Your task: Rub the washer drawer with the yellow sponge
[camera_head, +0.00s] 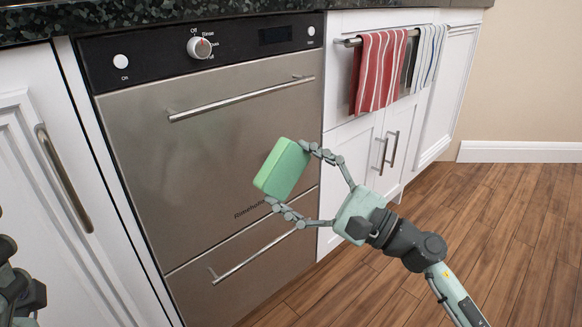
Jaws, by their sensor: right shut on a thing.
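The washer is a built-in steel unit with a dark control panel (150,52). Its upper drawer (150,150) is shut and has a long bar handle (240,98). The lower drawer (200,285) is also shut. The sponge (281,168) looks green, not yellow, and is a tilted rectangular block. My right gripper (287,175) is shut on the sponge, with one finger at its upper right and one at its lower edge. The sponge is in front of the upper drawer's lower right part; I cannot tell whether it touches. A dark part of my left arm (15,285) shows at the left edge; its fingers are not visible.
White cabinets flank the washer, with a handle (62,178) on the left one. Striped towels (378,72) hang from a rail at the right. A dark countertop (130,14) runs above. Wooden floor (510,220) is clear at the right.

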